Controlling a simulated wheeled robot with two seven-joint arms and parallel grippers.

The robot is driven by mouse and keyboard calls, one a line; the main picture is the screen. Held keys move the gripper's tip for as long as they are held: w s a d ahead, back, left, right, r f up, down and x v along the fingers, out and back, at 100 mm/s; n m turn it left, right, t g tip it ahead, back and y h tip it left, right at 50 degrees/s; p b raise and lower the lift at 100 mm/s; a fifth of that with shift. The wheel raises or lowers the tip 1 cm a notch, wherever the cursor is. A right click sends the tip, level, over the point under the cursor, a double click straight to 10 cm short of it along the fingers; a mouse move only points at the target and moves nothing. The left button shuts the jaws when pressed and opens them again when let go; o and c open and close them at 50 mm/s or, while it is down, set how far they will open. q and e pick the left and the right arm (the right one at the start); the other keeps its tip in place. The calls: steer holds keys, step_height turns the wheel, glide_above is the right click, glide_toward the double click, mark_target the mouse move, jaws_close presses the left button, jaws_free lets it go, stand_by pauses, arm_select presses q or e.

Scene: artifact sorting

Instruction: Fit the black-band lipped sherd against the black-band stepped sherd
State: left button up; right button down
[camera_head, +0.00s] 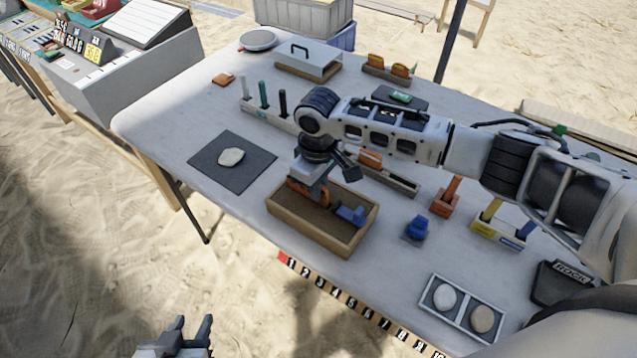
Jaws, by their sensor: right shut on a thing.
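My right gripper (318,188) is low over the wooden tray (300,232) with brown fill. It is shut on an orange piece (307,194) with a dark part, probably a sherd. The gripper hides much of it, and I cannot tell whether it is the lipped or the stepped sherd. I cannot make out a second black-band sherd in the tray. A blue piece (351,215) lies in the tray to the right of the gripper. My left gripper (190,332) is off the table at the bottom edge, open and empty.
A dark mat (232,180) with a pale stone (231,157) lies left of the tray. A blue block (417,228) and an orange holder (445,203) stand right. A two-part tray (463,310) holds two stones. A numbered scale strip (350,303) runs along the front edge.

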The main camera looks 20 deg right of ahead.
steer(key=shift+f, duration=0.55)
steer(key=c, duration=1.5)
jaws_free()
steer(key=shift+o, duration=0.2)
step_height(320, 180, up, 16)
steer(key=shift+s+f, duration=0.1)
